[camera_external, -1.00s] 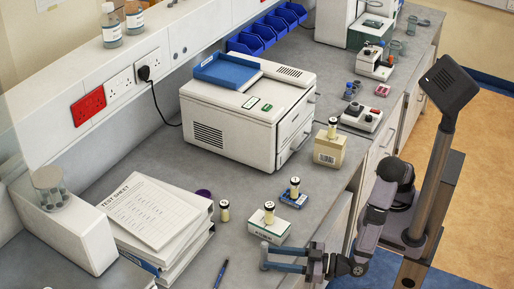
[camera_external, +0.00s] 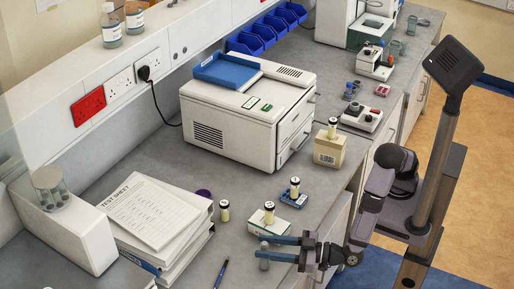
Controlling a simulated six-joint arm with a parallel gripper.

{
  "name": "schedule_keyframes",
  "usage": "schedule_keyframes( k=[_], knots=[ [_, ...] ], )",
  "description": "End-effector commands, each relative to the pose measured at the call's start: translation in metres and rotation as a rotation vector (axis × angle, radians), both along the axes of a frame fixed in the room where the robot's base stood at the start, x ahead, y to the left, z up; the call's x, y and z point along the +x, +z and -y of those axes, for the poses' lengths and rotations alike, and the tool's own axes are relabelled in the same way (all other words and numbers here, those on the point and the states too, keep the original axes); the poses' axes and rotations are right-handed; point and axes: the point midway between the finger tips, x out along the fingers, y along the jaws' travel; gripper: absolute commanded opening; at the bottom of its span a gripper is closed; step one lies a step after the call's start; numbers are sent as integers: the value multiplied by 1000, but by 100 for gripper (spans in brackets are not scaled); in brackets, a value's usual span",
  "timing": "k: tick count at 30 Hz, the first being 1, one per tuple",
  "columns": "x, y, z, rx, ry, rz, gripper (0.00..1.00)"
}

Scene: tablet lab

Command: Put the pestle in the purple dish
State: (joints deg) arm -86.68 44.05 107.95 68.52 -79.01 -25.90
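The purple dish (camera_external: 203,194) shows only as a small dark purple patch, partly hidden behind the paper stack. A small grey upright thing, which looks like the pestle (camera_external: 264,264), stands on the bench near the front edge. My gripper (camera_external: 260,247) reaches in from the right, low over the bench. Its two blue-grey fingers are apart, one on the far side of the grey thing and one on the near side. I cannot tell whether either finger touches it.
A white-green box (camera_external: 268,224) with a vial on it stands just behind my gripper. A loose vial (camera_external: 224,210) stands beside the purple dish. A blue box (camera_external: 294,199) and a beige box (camera_external: 329,150) carry vials. A paper stack (camera_external: 158,220) and blue pen (camera_external: 221,273) lie left.

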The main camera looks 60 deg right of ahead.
Motion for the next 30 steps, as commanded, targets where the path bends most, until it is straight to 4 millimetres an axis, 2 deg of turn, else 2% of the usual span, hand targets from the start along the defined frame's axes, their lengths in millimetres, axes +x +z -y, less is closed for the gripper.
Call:
schedule_keyframes(
  k=[5, 15, 24, 25, 29, 30],
  knots=[
    [11, 0, -2, -2, -3, -2, 39],
    [47, -1, -14, 0, -2, -1, 39],
    [49, -2, -16, 0, 0, 0, 39],
    [49, -2, -16, 0, 0, 0, 34],
    [49, -2, -16, 0, 0, 0, 3],
    [49, -2, -16, 0, 0, 0, 0]
  ],
)
